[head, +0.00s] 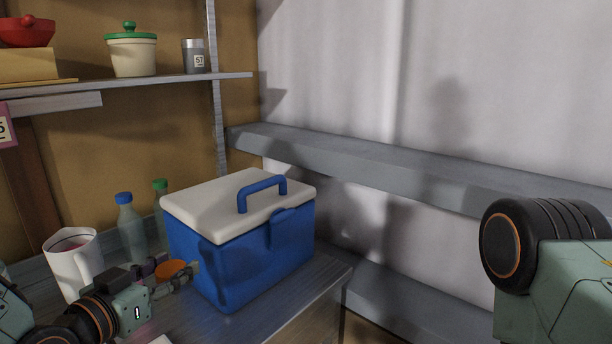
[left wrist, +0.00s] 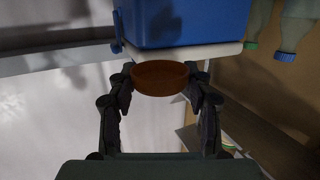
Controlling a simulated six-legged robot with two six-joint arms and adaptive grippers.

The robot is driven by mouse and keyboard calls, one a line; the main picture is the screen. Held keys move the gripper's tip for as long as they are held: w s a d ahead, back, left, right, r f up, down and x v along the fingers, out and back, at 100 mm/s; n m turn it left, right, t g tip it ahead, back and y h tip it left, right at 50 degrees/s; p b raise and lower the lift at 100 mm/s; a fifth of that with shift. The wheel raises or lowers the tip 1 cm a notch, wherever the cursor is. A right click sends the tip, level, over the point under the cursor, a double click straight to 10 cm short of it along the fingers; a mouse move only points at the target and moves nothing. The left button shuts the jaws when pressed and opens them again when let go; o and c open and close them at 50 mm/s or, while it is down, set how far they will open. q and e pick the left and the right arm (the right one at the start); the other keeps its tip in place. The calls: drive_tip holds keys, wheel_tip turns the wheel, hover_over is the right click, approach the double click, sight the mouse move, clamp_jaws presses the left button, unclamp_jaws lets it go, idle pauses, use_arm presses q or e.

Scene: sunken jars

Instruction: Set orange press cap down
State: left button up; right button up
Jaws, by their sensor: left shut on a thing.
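The orange press cap (head: 172,267) is a flat round disc beside the front left face of the blue cooler. My left gripper (head: 176,274) is shut on it. In the left wrist view the cap (left wrist: 160,80) sits between the two fingertips (left wrist: 160,86), with its rim toward the camera. The grey table (head: 190,324) lies below; I cannot tell whether the cap touches it. My right gripper is out of view; only part of my right arm shows at the right edge.
A blue cooler (head: 265,257) with a white lid stands close right of the cap. A white mug (head: 72,268), a blue-capped bottle (head: 130,230) and a green-capped bottle (head: 159,210) stand left and behind. A shelf (head: 160,82) above holds a jar (head: 132,55) and a canister (head: 194,57).

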use_arm(q)
drive_tip(key=s+d+f+h, duration=0.1)
drive_tip(key=s+f, duration=0.2)
drive_tip(key=s+d+f+m+h, duration=0.1)
drive_tip(key=s+d+f, duration=0.1)
drive_tip(key=s+f, duration=0.1)
drive_tip(key=s+d+f+m+g, duration=0.1)
drive_tip(key=s+f, duration=0.2)
drive_tip(key=shift+s+d+f+h, duration=0.25)
drive_tip(key=shift+s+d+h, duration=0.1)
drive_tip(key=shift+h, duration=0.05)
drive_tip(key=shift+s+f, duration=0.15)
drive_tip(key=shift+f, duration=0.15)
